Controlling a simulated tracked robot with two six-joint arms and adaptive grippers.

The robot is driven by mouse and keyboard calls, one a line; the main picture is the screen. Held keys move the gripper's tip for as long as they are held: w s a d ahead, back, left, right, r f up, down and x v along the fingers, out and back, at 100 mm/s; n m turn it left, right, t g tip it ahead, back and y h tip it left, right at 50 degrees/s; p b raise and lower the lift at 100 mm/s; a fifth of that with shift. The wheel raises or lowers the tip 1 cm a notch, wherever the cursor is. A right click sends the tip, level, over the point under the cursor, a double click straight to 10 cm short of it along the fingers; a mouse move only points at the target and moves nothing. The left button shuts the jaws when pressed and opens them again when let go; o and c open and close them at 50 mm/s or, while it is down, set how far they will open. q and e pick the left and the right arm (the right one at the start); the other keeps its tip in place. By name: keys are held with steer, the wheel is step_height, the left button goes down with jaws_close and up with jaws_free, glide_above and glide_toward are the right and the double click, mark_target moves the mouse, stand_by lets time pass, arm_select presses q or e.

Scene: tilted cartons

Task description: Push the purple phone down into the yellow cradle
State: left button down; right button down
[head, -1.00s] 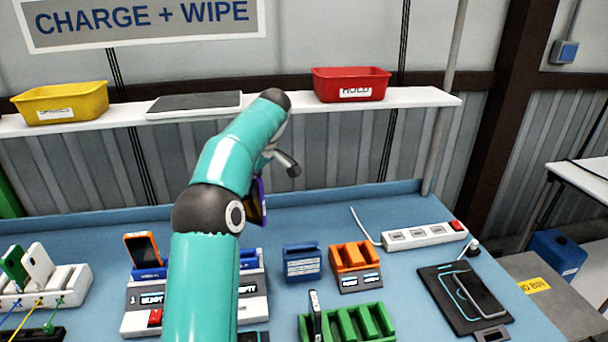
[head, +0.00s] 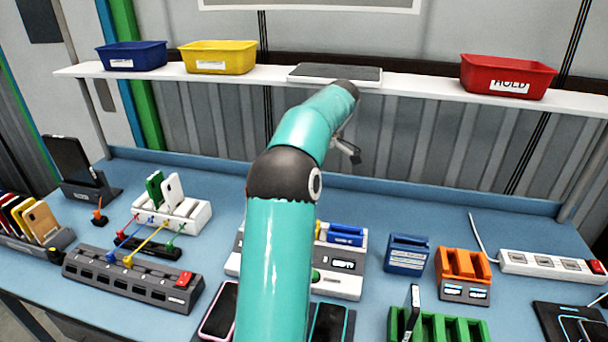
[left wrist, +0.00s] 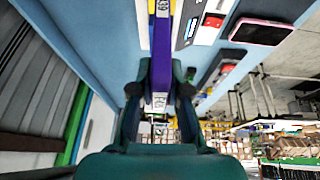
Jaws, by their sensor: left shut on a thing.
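My left gripper (left wrist: 160,92) is shut on the purple phone (left wrist: 161,58), with one finger on each side of it in the left wrist view. In the head view my left arm hides the phone and most of the gripper. A small yellow strip (head: 320,230), which looks like part of the yellow cradle, shows on the pale charging dock (head: 342,285) just right of my arm. Yellow also shows beside the phone's far end in the left wrist view (left wrist: 143,14). I cannot tell whether phone and cradle touch. My right gripper is out of view.
A blue cradle (head: 345,238) sits on the dock's right. Blue (head: 407,254) and orange (head: 462,268) holders and a green rack (head: 455,330) stand further right. Phones lie at the front, one pink-edged (head: 219,312). A shelf (head: 420,88) with bins runs behind. Blue table is bare behind the dock.

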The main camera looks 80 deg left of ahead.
arm_select(q)
steer(key=shift+a+f+b, duration=0.1)
steer(key=shift+f+b, duration=2.45)
steer(key=shift+f, duration=0.8)
steer(key=shift+f+b, duration=0.4)
steer(key=shift+f, duration=0.1)
steer(key=c, duration=1.1)
jaws_free()
steer(key=shift+o, duration=0.5)
steer(key=o, duration=0.3)
